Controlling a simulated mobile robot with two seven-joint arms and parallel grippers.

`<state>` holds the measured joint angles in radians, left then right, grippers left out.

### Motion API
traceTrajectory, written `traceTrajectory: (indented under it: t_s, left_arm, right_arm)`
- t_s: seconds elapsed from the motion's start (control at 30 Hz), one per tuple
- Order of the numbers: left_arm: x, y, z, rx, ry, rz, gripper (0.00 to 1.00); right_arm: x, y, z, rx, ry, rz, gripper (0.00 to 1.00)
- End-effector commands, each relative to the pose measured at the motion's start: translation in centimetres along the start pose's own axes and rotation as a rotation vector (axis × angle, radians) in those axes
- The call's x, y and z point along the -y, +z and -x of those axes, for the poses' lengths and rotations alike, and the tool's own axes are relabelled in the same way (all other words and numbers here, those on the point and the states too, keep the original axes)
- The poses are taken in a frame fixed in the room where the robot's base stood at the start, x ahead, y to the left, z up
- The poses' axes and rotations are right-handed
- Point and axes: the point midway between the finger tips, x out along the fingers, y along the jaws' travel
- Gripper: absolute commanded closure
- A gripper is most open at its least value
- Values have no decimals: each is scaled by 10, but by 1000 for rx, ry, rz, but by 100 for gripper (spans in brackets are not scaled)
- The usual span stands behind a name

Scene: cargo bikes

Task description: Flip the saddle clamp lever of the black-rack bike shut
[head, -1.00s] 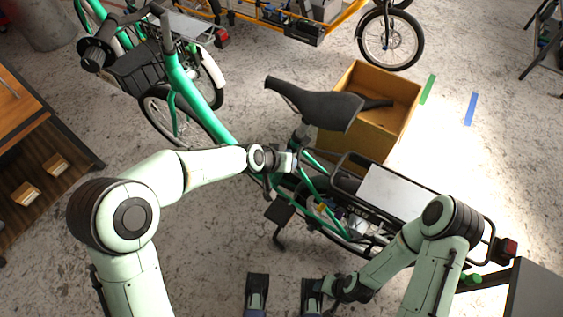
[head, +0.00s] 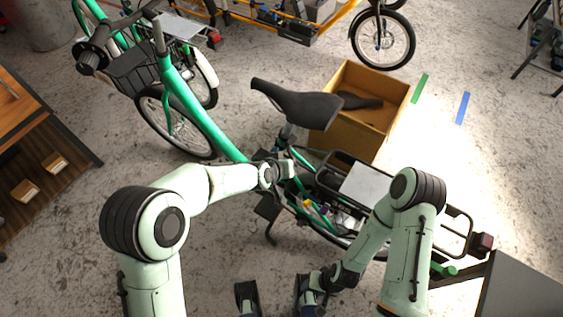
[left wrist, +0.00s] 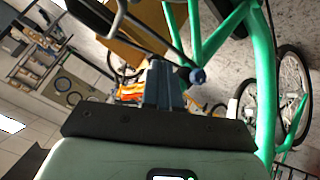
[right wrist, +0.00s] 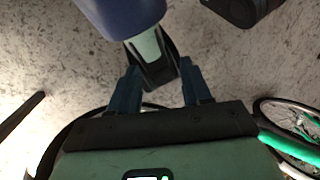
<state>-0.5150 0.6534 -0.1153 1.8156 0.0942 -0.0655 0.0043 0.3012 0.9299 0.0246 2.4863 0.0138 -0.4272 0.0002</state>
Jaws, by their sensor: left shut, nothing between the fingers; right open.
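The black-rack bike is green, with a black saddle (head: 297,104) and a black rear rack (head: 452,213). My left gripper (head: 286,169) is below the saddle, beside the seat tube area. In the left wrist view its fingers (left wrist: 165,75) are shut and empty. My right gripper (right wrist: 159,72) is open and empty, low over the floor.
An open wooden crate (head: 350,130) stands behind the saddle. Another green bike (head: 190,50) is at upper left, an orange cargo bike (head: 325,25) at the back. A wooden shelf (head: 45,125) stands left, a grey box (head: 525,290) lower right.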

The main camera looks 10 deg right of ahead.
Motion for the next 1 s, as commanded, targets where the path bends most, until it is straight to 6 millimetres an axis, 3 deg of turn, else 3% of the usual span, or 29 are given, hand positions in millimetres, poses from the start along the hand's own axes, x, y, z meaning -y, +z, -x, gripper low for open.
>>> traceTrajectory:
  t_s: [0.37, 1.0]
  left_arm:
    - [-21, 4, -10, -161, -120, 192, 100]
    - [-16, -9, -18, -166, -122, 204, 100]
  right_arm:
    - [4, 13, 25, 36, 9, -4, 52]
    - [4, 13, 24, 36, 8, -4, 52]
